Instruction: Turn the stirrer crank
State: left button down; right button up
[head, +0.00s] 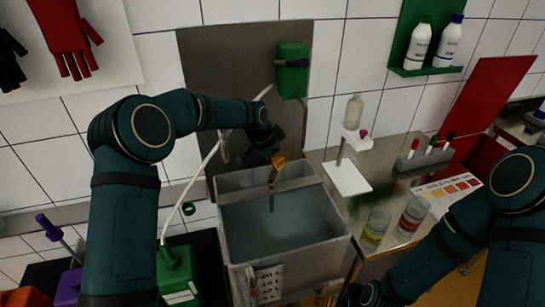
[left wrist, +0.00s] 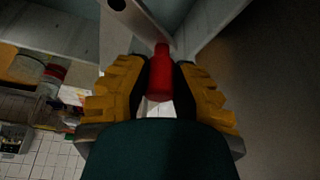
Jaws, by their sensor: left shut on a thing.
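My left gripper (head: 278,160) is over the back part of a grey metal vat (head: 230,250) in the head view. In the left wrist view its two yellow-and-black fingers (left wrist: 159,85) are shut on the red handle (left wrist: 160,75) of the stirrer crank, one finger on each side. A pale metal crank arm (left wrist: 125,18) runs from the handle toward the top of that view.
A glass-topped table (head: 395,150) right of the vat carries a white stand (head: 347,178), two jars (head: 376,225) and a colour chart (head: 450,192). A green container (head: 178,270) stands left of the vat. A green box (head: 292,70) is on the wall panel behind.

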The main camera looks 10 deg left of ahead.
pick_arm(q)
jog(key=shift+d+m, duration=0.2)
jog(key=shift+m, duration=0.1)
dwell(0.4)
jog(key=c, duration=0.7)
grip_release()
jog(key=shift+f, duration=0.1)
jog(key=shift+v, duration=3.75)
jog(key=shift+w, duration=0.1)
